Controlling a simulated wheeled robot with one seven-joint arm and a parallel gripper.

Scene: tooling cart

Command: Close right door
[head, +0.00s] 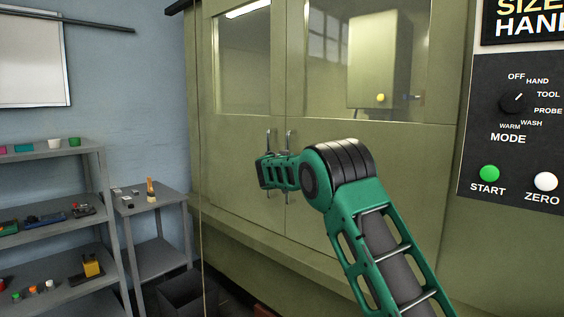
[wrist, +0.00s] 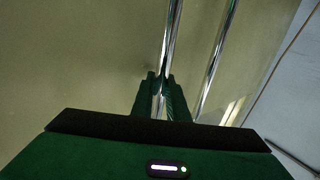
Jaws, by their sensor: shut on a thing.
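The right door (head: 330,195) of the olive machine has a window in its upper half and a vertical chrome handle (head: 289,141). The left door (head: 235,165) beside it has its own chrome handle (head: 268,137). The two doors look about flush in the head view; I cannot tell whether a small gap stays between them. My gripper (wrist: 161,98) is shut on a chrome bar, which looks like the right door's handle; the other bar (wrist: 213,72) stands apart to the right in the wrist view. In the head view my gripper covers the middle of the handles.
A control panel (head: 515,125) with a mode dial and buttons is at the right. A grey shelf (head: 95,168) and a small side table (head: 170,197) with items stand at the left.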

